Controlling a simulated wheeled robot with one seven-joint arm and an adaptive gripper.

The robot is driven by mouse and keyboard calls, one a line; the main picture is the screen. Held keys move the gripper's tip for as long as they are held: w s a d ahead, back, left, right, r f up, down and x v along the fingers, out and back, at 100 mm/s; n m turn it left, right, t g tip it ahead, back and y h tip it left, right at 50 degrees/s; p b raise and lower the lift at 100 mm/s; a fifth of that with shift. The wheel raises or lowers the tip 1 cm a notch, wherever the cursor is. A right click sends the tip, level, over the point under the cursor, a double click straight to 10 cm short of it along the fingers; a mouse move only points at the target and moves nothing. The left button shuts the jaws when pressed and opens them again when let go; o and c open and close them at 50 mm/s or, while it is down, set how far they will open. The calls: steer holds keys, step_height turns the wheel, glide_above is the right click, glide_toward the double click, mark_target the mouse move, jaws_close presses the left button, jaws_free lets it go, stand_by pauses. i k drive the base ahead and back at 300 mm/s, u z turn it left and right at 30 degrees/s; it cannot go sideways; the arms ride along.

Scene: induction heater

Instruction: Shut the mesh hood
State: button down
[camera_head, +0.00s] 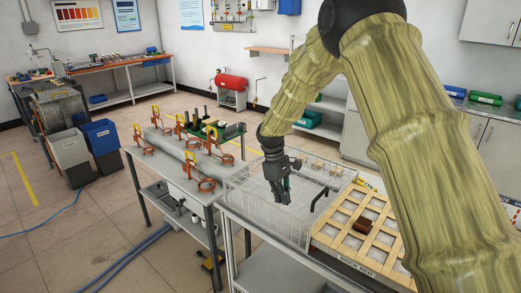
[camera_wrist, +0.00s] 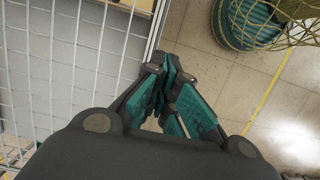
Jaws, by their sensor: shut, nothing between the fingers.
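The mesh hood (camera_head: 262,212) is a white wire cage at the bench in the middle of the head view. A black bar handle (camera_head: 321,197) shows at its right side. I cannot tell clearly how far the hood is open. My gripper (camera_head: 286,197) points down at the mesh, left of the handle, with its fingers together and empty. In the wrist view, the fingers (camera_wrist: 172,72) of my gripper are closed beside the edge of white mesh (camera_wrist: 75,60) that fills the left side. Whether they touch the mesh is unclear.
A table (camera_head: 180,176) with orange clamps stands close on the left. My arm covers much of the right. Tiled floor (camera_head: 60,245) is open at left.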

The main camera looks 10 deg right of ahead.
mark_target(326, 190)
steer(key=i, duration=1.75)
